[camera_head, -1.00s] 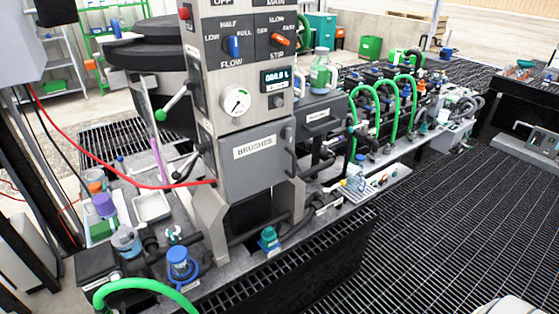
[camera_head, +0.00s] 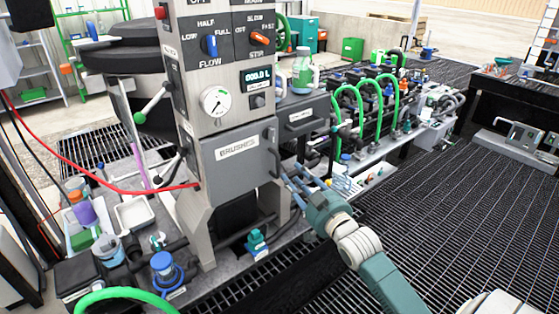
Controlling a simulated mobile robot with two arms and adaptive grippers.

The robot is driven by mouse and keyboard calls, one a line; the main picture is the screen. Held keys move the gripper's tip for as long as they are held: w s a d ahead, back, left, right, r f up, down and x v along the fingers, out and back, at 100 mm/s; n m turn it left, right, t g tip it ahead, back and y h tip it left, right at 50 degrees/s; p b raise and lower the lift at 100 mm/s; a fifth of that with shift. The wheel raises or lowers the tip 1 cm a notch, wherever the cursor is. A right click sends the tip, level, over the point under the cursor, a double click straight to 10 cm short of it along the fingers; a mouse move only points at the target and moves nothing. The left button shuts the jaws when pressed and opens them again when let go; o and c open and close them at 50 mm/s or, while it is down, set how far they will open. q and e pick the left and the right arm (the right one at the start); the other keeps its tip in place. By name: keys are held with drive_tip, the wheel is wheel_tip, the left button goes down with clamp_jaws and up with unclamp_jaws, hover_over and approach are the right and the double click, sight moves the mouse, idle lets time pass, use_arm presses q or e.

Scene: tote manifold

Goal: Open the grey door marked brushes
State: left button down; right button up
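The grey door (camera_head: 225,172) with a white label reading BRUSHES is on the front of the grey machine column and looks shut. Its dark upright handle (camera_head: 273,160) is at the door's right edge. My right gripper (camera_head: 291,173) is just right of the handle, with its blue-grey fingers pointing up and left towards it. The fingers look spread apart with nothing between them. I cannot tell for sure whether a fingertip touches the handle. My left gripper is not in view.
A second grey drawer-like front (camera_head: 300,122) is right of the door. Green hoses (camera_head: 345,95) arch behind my gripper. A teal-capped bottle (camera_head: 256,243) stands on the bench below the door. Dark floor grating (camera_head: 450,220) is clear at the right.

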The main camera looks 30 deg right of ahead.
sight(279, 158)
drive_tip(key=w, duration=0.3)
drive_tip(key=w+p, duration=0.1)
drive_tip(key=w, duration=0.3)
drive_tip(key=w+d+p, duration=0.1)
drive_tip(key=w, duration=0.2)
drive_tip(key=shift+w+d, duration=0.1)
drive_tip(key=shift+w, duration=0.2)
clamp_jaws()
